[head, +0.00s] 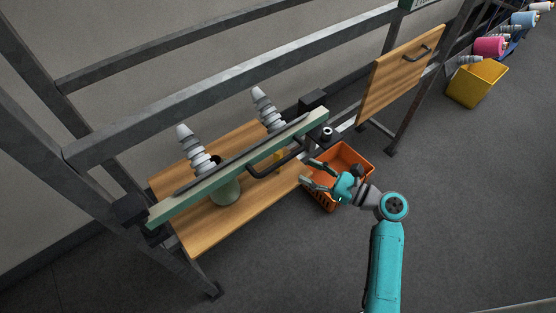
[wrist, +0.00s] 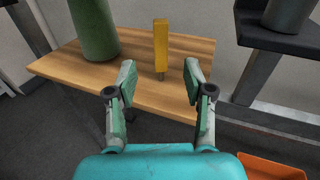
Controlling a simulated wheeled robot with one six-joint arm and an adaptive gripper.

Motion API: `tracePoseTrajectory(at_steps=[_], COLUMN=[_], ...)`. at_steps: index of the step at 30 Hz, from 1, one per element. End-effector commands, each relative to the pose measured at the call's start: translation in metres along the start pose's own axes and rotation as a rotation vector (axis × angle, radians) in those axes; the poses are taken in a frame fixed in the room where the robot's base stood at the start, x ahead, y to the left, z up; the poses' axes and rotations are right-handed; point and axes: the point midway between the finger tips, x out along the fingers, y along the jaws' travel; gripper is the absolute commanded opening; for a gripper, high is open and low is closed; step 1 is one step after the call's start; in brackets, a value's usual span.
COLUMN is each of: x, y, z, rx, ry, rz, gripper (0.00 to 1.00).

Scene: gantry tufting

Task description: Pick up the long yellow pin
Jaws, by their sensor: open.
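In the head view the pin (head: 279,160) is small and partly hidden behind the green beam and dark handle. My gripper (wrist: 158,80) is open and empty. Its two fingers point toward the pin, which shows between and beyond them, apart from both. In the head view my gripper (head: 306,172) is at the right end of the shelf, above the orange basket.
A green cone (wrist: 94,28) stands left of the pin. A green beam (head: 240,170) with a dark handle (head: 277,165) crosses above the shelf. Grey ribbed cones (head: 196,150) stand behind it. An orange basket (head: 345,157) is below my gripper. Open floor lies to the right.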

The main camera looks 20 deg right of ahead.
Motion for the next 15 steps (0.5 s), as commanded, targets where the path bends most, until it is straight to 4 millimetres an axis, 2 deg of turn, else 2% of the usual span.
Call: tracePoseTrajectory(at_steps=[5,12,15], x=[0.009,0.044,0.052], y=[-0.004,-0.003,-0.003], z=[0.008,0.008,0.008], rx=[0.026,0.024,0.024], ry=[-0.019,-0.017,-0.018], rz=[0.021,0.022,0.020], gripper=[0.52,0.52,0.52])
